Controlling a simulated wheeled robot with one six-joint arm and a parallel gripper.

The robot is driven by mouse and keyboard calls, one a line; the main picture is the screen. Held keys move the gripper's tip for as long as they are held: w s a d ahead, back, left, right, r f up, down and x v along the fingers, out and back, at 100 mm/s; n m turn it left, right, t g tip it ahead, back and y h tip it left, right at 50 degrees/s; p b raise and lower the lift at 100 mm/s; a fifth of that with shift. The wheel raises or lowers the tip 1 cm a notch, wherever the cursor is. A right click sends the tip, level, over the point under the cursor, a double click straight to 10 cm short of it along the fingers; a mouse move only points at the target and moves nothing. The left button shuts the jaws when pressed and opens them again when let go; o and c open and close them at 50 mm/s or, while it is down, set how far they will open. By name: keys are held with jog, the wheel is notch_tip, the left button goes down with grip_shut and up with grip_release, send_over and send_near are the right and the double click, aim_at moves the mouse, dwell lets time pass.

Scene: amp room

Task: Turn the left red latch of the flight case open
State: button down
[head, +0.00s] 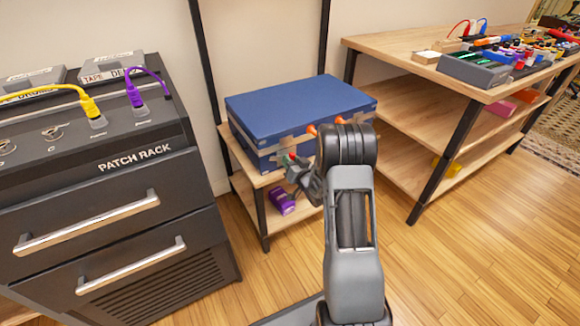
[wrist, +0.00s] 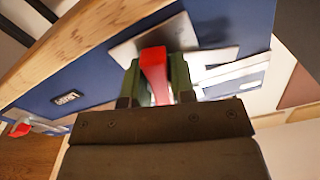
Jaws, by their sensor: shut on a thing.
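The blue flight case (head: 290,108) lies closed on a low wooden stand. Its front is partly hidden by my arm in the head view. My gripper (head: 294,170) is at the left part of that front. In the wrist view my gripper (wrist: 160,80) has its two green-padded fingers shut on a red latch (wrist: 154,72), which sits in front of a pale metal plate (wrist: 135,48) on the blue case front (wrist: 85,72). A second red latch (wrist: 20,130) shows at the far left of the wrist view, apart from the gripper.
The black patch rack (head: 130,180) stands close on the left. A purple object (head: 282,201) lies on the stand's lower shelf. A wooden bench (head: 400,50) with electronic gear stands on the right. The wooden floor (head: 480,240) at the front right is clear.

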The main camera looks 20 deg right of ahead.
jog(key=shift+n+b, duration=1.1)
jog(key=shift+n, duration=0.8)
jog(key=c, duration=1)
grip_release()
jog(key=shift+o, duration=0.2)
jog(key=s+d+p, duration=0.1)
jog(key=s+p, duration=0.2)
jog(key=s, duration=1)
jog(key=shift+s+d, duration=0.25)
jog(key=shift+s, duration=0.1)
jog(key=shift+r, duration=0.1)
